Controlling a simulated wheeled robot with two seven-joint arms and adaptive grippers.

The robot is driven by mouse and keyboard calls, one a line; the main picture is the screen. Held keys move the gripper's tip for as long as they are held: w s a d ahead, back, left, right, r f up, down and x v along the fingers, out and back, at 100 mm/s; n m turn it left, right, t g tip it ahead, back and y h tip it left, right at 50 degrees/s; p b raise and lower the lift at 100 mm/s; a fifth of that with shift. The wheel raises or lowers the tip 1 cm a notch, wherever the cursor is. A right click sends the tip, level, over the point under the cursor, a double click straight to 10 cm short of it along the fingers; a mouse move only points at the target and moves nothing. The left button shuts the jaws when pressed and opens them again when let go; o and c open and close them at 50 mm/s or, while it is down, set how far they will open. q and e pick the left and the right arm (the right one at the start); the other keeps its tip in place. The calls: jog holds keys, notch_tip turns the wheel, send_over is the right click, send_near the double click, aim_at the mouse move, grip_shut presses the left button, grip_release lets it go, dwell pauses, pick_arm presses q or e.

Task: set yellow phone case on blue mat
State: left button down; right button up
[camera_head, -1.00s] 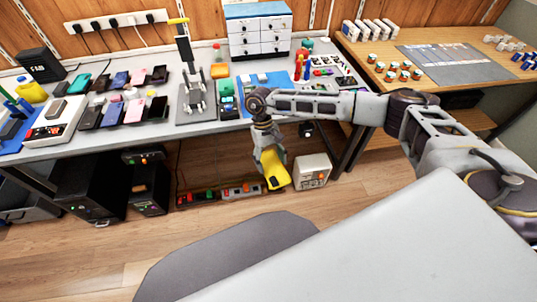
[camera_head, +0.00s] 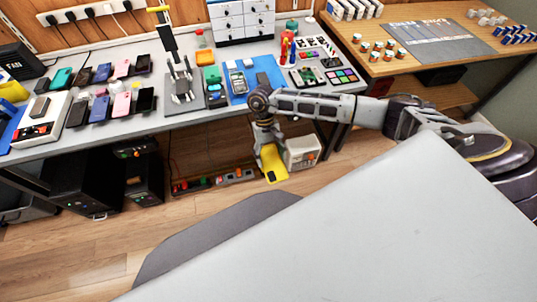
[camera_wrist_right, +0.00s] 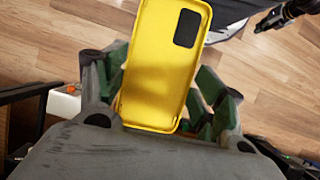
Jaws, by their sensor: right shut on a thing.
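A yellow phone case (camera_head: 273,165) hangs in my right gripper (camera_head: 267,150), in front of the workbench and below its top. The right wrist view shows the case (camera_wrist_right: 160,65) upright between the green-padded fingers, its dark camera cutout near the top. The right gripper is shut on it. The blue mat (camera_head: 251,79) lies on the bench behind and above the gripper in the picture. A phone (camera_head: 237,83) and a dark flat piece (camera_head: 264,81) lie on the mat.
Right of the mat are colour-chip trays (camera_head: 341,76). Several phones and cases lie further left. A white box (camera_head: 302,152) stands below, behind the gripper.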

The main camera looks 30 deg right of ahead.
pick_arm(q)
jog(key=s+a+p, duration=0.1)
jog(key=s, duration=0.6)
jog(key=shift+a+f+g, duration=0.2)
jog(key=shift+f+g, duration=0.1)
jog(key=shift+f, duration=0.15)
pick_arm(e)
jog(key=w+d+r+m+t, duration=0.4)
jog(key=w+d+r+m, duration=0.3)
jog(key=m, duration=1.1)
jog(key=w+d+r+m+t+h, duration=0.1)
jog(key=w+d+r+m+t, duration=0.3)
jog(key=w+m, duration=0.9)
jog(key=shift+w+d+r+m+t, duration=0.35)
jog(key=shift+d+r+m, duration=1.2)
jog(key=shift+d+m, duration=1)
jog(key=shift+s+d+m+h, duration=0.15)
jog(key=shift+m+h, duration=0.15)
jog(key=shift+m, duration=0.15)
